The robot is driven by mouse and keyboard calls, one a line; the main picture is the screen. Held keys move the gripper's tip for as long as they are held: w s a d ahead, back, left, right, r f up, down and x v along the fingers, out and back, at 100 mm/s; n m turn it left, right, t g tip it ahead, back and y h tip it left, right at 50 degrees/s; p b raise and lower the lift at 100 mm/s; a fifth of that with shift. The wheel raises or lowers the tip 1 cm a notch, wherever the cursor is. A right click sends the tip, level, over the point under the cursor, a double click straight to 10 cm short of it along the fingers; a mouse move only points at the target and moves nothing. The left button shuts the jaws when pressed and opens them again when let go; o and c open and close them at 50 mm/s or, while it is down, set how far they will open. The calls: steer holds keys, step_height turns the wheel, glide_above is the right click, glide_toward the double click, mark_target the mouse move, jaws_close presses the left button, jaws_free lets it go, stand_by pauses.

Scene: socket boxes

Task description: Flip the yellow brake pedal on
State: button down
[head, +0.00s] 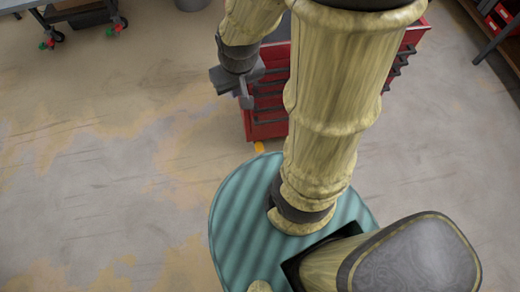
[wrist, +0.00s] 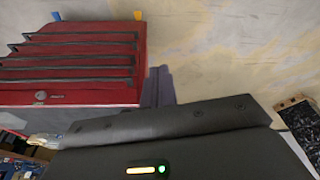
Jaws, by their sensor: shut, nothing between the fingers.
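The yellow brake pedal (head: 259,147) is a small tab at the bottom left corner of the red tool cabinet (head: 266,124), near the floor. It also shows in the wrist view (wrist: 138,15) at the top, past the cabinet's drawer end. Whether it is up or down is too small to tell. My gripper (head: 246,101) is shut and empty, beside the cabinet's left side and well above the pedal. In the wrist view the fingers (wrist: 158,86) are beside the cabinet, apart from the pedal. My arm hides much of the cabinet in the head view.
A blue tab (wrist: 56,16) sits at the cabinet's other bottom corner. A wheeled cart (head: 86,17) stands at the far left and a shelf with red bins (head: 497,22) at the far right. The floor left of the cabinet is clear.

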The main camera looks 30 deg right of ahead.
steer(key=w+d+f+m+b, duration=0.1)
steer(key=w+d+f+b, duration=0.4)
steer(key=f+b, duration=1.1)
steer(key=w+d+f+m+b, duration=0.1)
steer(key=w+d+f+b, duration=0.4)
steer(key=f+b, duration=1.2)
steer(key=w+d+f+m+h+b, duration=0.1)
steer(key=w+d+f+b, duration=0.4)
steer(key=f+b, duration=1.1)
step_height(320, 180, down, 25)
steer(key=shift+w+d+r+t+b, duration=0.1)
steer(key=shift+w+d+t+b, duration=0.1)
steer(key=shift+t+b, duration=0.15)
steer(key=b, duration=0.8)
glide_above(260, 149)
steer(key=s, duration=0.1)
step_height(260, 149, down, 12)
steer(key=shift+a, duration=0.15)
steer(key=shift+f+b, duration=0.85)
steer(key=shift+b, duration=0.1)
steer(key=shift+a, duration=0.1)
